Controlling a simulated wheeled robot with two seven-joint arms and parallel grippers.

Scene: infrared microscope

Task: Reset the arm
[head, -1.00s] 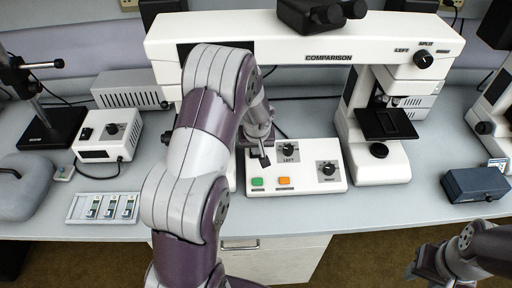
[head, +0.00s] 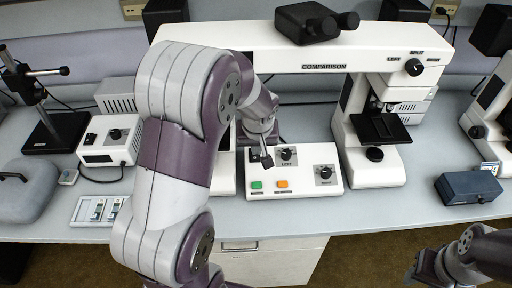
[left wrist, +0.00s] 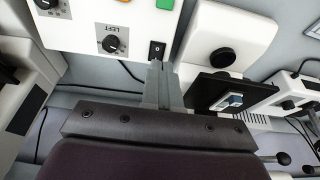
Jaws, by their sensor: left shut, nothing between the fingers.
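My left gripper (head: 267,160) is shut and empty, over the upper left part of the white control box (head: 331,181) under the comparison microscope (head: 250,50). In the left wrist view its closed fingers (left wrist: 160,72) point at a small black rocker switch (left wrist: 157,49) beside the LEFT knob (left wrist: 112,43). Whether the fingertips touch the switch I cannot tell. In the head view the fingers hide the switch. My right gripper (head: 425,272) is low at the right, in front of the bench and partly cut off; its jaws are unclear.
The microscope bridge spans above and behind my left gripper. A green button (head: 256,185) and an orange button (head: 282,184) sit on the box front. A slide tray (head: 88,210), partly hidden by my left arm, lies left. A blue-grey box (head: 470,187) stands right. Bench front right is clear.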

